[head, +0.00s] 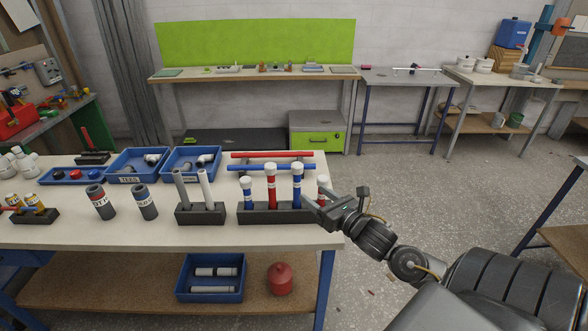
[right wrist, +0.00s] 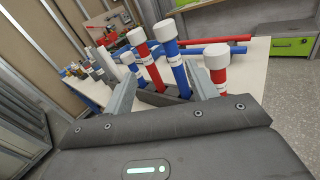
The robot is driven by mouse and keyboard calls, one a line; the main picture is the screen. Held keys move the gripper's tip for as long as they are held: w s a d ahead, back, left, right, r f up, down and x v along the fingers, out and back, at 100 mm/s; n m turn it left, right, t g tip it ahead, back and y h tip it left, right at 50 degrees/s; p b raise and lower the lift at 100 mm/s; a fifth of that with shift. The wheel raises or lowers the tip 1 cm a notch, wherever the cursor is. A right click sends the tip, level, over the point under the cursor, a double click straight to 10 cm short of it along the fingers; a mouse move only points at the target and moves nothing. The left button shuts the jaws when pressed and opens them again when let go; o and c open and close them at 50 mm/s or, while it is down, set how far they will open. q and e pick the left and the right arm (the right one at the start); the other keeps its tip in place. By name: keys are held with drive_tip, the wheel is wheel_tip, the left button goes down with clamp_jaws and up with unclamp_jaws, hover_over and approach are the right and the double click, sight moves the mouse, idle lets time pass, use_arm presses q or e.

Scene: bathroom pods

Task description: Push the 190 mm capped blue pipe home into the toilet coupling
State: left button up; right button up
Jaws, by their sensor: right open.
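A black rack (head: 262,217) at the right end of the workbench holds white-capped pipes upright: a short blue pipe (head: 248,195), a tall red pipe (head: 271,188), a tall blue pipe (head: 297,188) and a short red pipe (head: 322,186). I cannot tell which blue one is 190 mm. My right gripper (head: 311,199) is open and empty at the rack's right end. In the right wrist view its fingers (right wrist: 162,82) are spread towards the tall blue pipe (right wrist: 172,50), with the short red pipe (right wrist: 217,72) outside the right finger. The toilet coupling and left gripper are not in view.
A second rack (head: 200,216) with grey and white pipes stands left of the first. Loose red (head: 272,154) and blue (head: 262,167) pipes lie behind the racks. The floor right of the bench is open.

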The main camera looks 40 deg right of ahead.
sight(301, 172)
drive_tip(key=shift+n, duration=0.6)
drive_tip(key=w, duration=0.1)
drive_tip(key=w+d+r+p, duration=0.1)
drive_tip(key=w, duration=0.1)
drive_tip(key=w+r+p, duration=0.1)
drive_tip(key=w, duration=0.1)
drive_tip(key=shift+w+d+r, duration=0.2)
drive_tip(key=shift+w+d, duration=0.05)
drive_tip(key=shift+d, duration=0.15)
drive_tip(key=shift+w+f, duration=0.1)
drive_tip(key=shift+w, duration=0.2)
drive_tip(key=w+p, duration=0.3)
drive_tip(key=w, duration=0.1)
drive_tip(key=shift+w, duration=0.65)
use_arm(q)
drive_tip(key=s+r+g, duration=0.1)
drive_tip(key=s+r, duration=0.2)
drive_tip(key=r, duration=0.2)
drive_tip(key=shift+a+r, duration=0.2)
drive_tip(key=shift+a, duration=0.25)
use_arm(e)
drive_tip(key=shift+s, duration=0.1)
clamp_jaws()
